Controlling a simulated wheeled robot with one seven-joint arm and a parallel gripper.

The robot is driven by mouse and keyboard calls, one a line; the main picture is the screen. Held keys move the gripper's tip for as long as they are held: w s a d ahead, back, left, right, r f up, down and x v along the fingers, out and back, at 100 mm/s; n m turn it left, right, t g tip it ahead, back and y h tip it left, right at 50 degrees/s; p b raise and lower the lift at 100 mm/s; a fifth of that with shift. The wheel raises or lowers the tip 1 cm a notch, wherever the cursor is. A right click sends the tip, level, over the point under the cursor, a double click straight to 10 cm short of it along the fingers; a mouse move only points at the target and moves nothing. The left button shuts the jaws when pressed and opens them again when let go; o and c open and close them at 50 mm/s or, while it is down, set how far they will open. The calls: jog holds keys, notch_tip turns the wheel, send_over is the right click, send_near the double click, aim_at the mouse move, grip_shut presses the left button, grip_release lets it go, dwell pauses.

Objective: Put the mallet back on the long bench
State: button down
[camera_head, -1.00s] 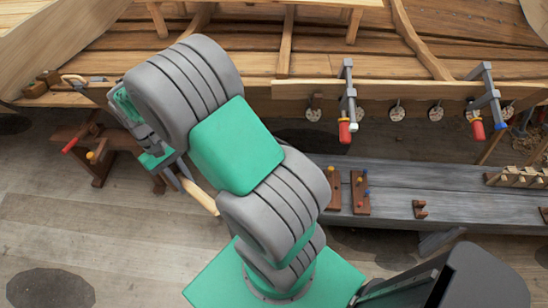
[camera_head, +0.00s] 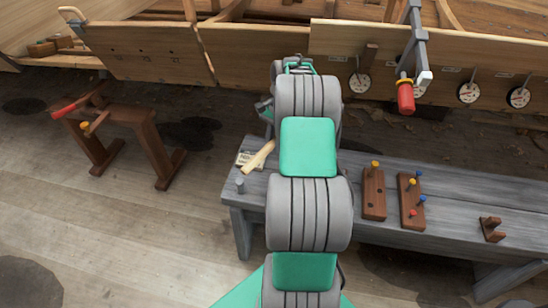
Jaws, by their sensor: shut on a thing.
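The mallet shows as a pale wooden handle (camera_head: 258,157) sticking out to the left of my arm, over the left end of the long grey bench (camera_head: 460,190). I cannot tell whether the mallet touches the bench top.
Wooden blocks with coloured pegs (camera_head: 374,194) stand right of my arm. A clamp (camera_head: 406,95) hangs from the hull. A brown stool (camera_head: 130,115) stands at left.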

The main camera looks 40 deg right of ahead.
jog(key=shift+d+f+b, duration=0.1)
jog(key=shift+f+b, duration=3.85)
jog(key=shift+b, duration=0.5)
jog(key=shift+r, duration=0.1)
jog(key=shift+f, duration=0.55)
jog(key=c, duration=1.2)
grip_release()
jog(key=p+v, duration=0.2)
jog(key=p, duration=0.1)
jog(key=a+p+v, duration=0.1)
jog(key=p+v, duration=0.5)
jog(key=shift+s+a+r, duration=0.2)
jog(key=shift+a, duration=0.25)
jog(key=shift+f, duration=0.1)
